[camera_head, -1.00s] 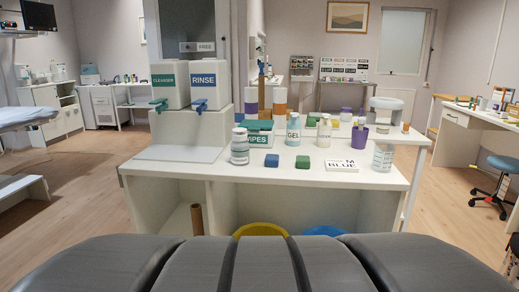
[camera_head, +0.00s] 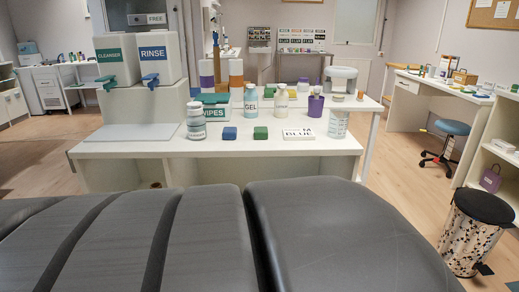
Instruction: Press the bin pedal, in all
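A speckled bin (camera_head: 471,238) with a black lid stands on the floor at the far right of the head view. Its lid looks shut. A small dark part (camera_head: 485,269) sticks out at the bin's base on the right; I cannot tell whether it is the pedal. My gripper is not in view, so its state and its distance from the bin do not show.
A dark grey padded couch (camera_head: 330,235) fills the foreground, left of the bin. Behind it stands a white counter (camera_head: 300,147) with bottles and boxes. A blue stool (camera_head: 450,128) and white shelves (camera_head: 495,135) are at right. Open floor (camera_head: 405,185) lies between counter and bin.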

